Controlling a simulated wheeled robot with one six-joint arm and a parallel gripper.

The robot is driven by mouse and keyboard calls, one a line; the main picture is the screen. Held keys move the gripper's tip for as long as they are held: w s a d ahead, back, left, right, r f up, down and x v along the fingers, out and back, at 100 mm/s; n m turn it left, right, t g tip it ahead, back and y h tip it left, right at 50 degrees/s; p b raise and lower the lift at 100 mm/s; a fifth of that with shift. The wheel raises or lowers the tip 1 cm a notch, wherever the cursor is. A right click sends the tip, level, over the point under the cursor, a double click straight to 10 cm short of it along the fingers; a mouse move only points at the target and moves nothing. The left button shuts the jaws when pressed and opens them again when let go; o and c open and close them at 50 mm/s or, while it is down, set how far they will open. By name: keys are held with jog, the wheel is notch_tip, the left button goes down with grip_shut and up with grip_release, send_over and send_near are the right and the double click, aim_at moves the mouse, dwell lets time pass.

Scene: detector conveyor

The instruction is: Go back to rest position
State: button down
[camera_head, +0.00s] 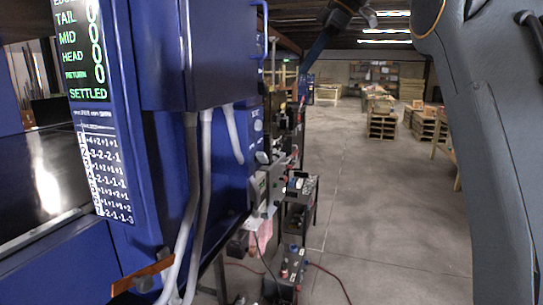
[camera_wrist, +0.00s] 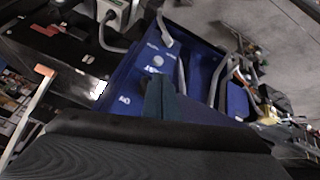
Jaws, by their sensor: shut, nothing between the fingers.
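My gripper (camera_wrist: 162,84) shows in the wrist view as dark teal fingers closed together, with nothing between them. Behind the fingers is a blue panel (camera_wrist: 196,58) with white lettering and a round button; I cannot tell the exact gap to it. In the head view my arm runs down the right side, and its dark far end shows at the top centre, beside the blue machine cabinet (camera_head: 210,55).
The cabinet carries a display (camera_head: 82,45) reading "SETTLED" and a printed number list (camera_head: 104,178). Grey conduits run down its side. A small cart (camera_head: 300,190) and cables stand beyond. Open concrete floor (camera_head: 375,215) lies to the right, with pallets (camera_head: 382,126) farther back.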

jog(key=s+d+f+m+h+b, duration=0.1)
jog(key=s+d+f+m, duration=0.2)
jog(key=f, duration=0.7)
jog(key=s+d+f+m+h, duration=0.1)
jog(key=s+f+m, duration=0.25)
jog(key=f, duration=0.65)
jog(key=s+d+f+m+h+b, duration=0.15)
jog(key=f+m, duration=0.35)
jog(key=f, duration=0.5)
jog(key=s+d+f+m+h, duration=0.1)
jog(key=s+d+f+m, duration=0.1)
jog(key=s+f, duration=0.8)
jog(key=s+d+f+m+g+h+b, duration=0.1)
jog(key=s+f+m, duration=0.3)
jog(key=s+f, duration=0.6)
jog(key=s, duration=0.5)
jog(key=shift+s+d+f, duration=0.15)
jog(key=shift+d+f, duration=0.1)
jog(key=shift+d, duration=0.1)
jog(key=shift+h, duration=0.25)
